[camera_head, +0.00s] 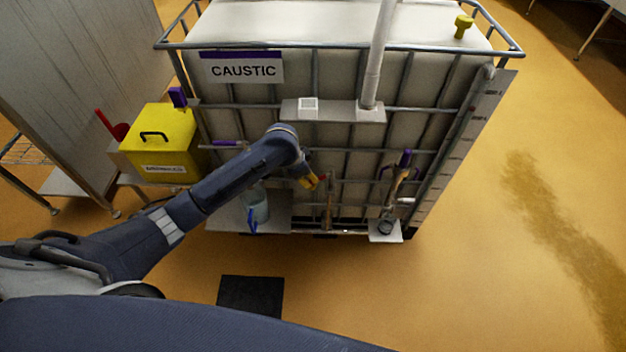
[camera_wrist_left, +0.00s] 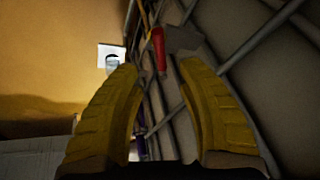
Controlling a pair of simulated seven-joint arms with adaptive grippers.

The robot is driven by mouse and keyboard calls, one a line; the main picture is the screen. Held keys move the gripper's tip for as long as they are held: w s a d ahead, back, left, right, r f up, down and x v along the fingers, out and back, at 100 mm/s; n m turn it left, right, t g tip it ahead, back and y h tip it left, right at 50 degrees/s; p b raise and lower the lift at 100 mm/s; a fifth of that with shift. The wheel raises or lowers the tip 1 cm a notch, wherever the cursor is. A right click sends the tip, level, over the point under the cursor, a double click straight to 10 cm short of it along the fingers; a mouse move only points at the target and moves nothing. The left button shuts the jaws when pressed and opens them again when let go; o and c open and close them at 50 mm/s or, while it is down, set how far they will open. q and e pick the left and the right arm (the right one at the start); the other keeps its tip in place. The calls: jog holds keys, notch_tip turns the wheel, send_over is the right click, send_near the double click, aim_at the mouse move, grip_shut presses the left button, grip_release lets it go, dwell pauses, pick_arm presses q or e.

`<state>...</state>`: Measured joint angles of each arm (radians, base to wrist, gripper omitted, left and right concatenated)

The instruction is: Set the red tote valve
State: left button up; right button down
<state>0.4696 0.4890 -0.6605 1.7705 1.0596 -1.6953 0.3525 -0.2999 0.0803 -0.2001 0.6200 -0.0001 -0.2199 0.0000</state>
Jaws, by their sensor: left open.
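The caustic tote (camera_head: 340,130) is a pale tank in a grey metal cage. A small red valve handle (camera_head: 322,179) shows low on its front, just beside my left gripper (camera_head: 308,182). In the left wrist view the red handle (camera_wrist_left: 159,50) lies ahead of and between the two yellow fingertips of my left gripper (camera_wrist_left: 159,68). These fingers are wide apart and hold nothing. Whether they touch the handle cannot be told. My left forearm hides part of the cage front. The right gripper is not in view.
A yellow box (camera_head: 158,150) stands left of the tote. A bottle (camera_head: 257,206) stands on a low shelf (camera_head: 222,217). A purple-handled fitting (camera_head: 404,160) is on the right front, above a small white plate (camera_head: 386,237). Floor on the right is clear.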

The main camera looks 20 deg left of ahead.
pick_arm(q)
jog(key=shift+x, duration=4)
jog(key=shift+c, duration=0.2)
grip_shut()
